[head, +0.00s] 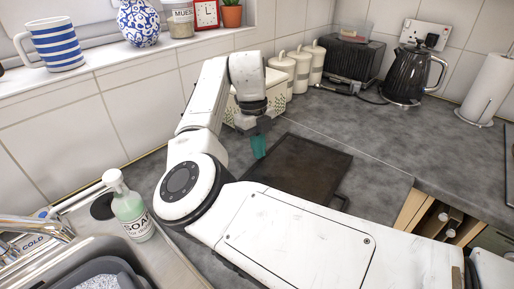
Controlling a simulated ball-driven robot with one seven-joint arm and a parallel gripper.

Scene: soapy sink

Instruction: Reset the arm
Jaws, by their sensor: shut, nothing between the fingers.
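My white arm reaches in from the lower right and bends over the grey worktop in the head view. My gripper (258,146) points down, with its teal fingers shut and empty. It is above the left edge of a dark flat tray or board (312,165). I cannot tell how far the fingertips are above the surface. My arm hides part of the worktop and of the tiled wall behind it.
A soap bottle (130,208) stands beside the sink (85,262), left of my arm. White canisters (300,70), a toaster (352,58), a black kettle (411,72) and a paper roll (485,88) line the back. The right worktop (390,135) is mostly clear.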

